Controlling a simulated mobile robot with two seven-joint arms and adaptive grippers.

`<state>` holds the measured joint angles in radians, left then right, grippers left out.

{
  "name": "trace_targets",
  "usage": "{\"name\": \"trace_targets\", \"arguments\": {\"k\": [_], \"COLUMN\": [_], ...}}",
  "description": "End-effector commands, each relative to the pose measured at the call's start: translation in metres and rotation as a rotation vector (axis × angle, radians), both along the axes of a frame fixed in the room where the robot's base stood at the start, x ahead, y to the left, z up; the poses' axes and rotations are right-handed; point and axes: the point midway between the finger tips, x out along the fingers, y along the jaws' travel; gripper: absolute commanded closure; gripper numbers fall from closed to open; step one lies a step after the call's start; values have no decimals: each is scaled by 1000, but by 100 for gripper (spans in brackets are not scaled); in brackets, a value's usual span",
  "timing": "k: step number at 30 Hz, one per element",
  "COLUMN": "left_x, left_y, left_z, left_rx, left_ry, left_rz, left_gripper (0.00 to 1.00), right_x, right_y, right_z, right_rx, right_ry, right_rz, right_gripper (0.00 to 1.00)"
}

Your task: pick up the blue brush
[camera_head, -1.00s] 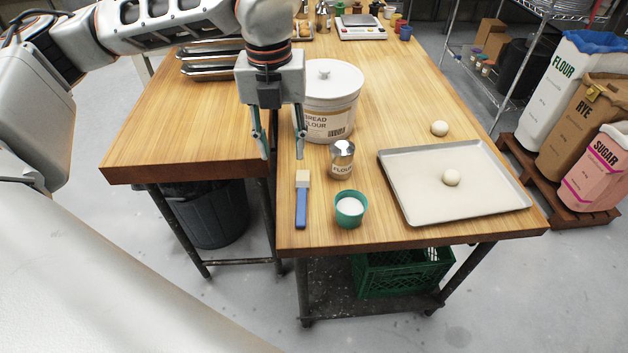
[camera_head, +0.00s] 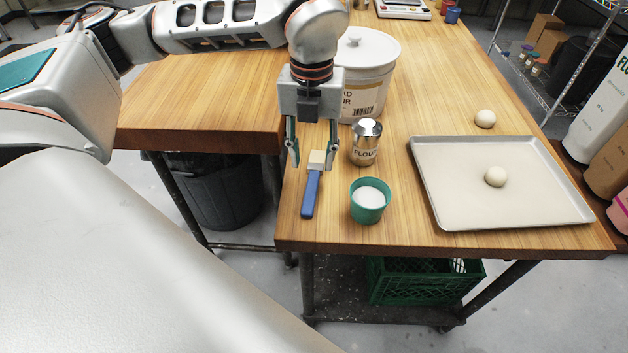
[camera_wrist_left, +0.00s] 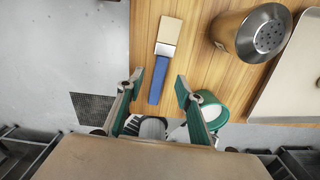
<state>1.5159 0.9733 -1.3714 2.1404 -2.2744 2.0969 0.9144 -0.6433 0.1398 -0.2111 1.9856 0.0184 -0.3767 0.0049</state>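The blue brush (camera_head: 311,188) lies flat on the wooden table near its front left corner, its blue handle toward the front edge and its pale bristles pointing away. My left gripper (camera_head: 313,163) is open and empty, pointing down over the bristle end of the brush. In the left wrist view the brush (camera_wrist_left: 164,62) lies beyond the open fingertips of my left gripper (camera_wrist_left: 159,84), with the handle end between them in the picture. The gripper appears above the brush and not closed on it. My right gripper is not in view.
A green cup of white powder (camera_head: 369,201) and a metal flour shaker (camera_head: 366,142) stand just right of the brush. A white flour tub (camera_head: 368,68) is behind. A baking tray (camera_head: 452,205) with a dough ball lies right. The table's front edge is close.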

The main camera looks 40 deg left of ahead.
Motion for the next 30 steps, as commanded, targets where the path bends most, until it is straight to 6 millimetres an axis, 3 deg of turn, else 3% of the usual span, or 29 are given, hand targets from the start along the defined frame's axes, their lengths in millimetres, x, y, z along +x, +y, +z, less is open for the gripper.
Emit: {"name": "trace_targets", "arguments": {"k": [12, 19, 20, 24, 30], "left_x": [-1, -1, -1, -1, -1], "left_y": [-2, -2, -2, -2, -2], "left_z": [-50, -52, -52, -52, -52], "left_rx": [1, 0, 0, 0, 0], "left_ry": [3, 0, 0, 0, 0], "left_rz": [-1, 0, 0, 0, 0], "left_gripper": [64, 64, 66, 99, 99], "right_x": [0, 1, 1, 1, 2], "right_y": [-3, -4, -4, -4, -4], "right_z": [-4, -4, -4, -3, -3], "right_rx": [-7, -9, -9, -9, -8], "right_ry": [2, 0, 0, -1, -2], "right_rz": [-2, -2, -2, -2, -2], "right_gripper": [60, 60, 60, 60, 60]}}
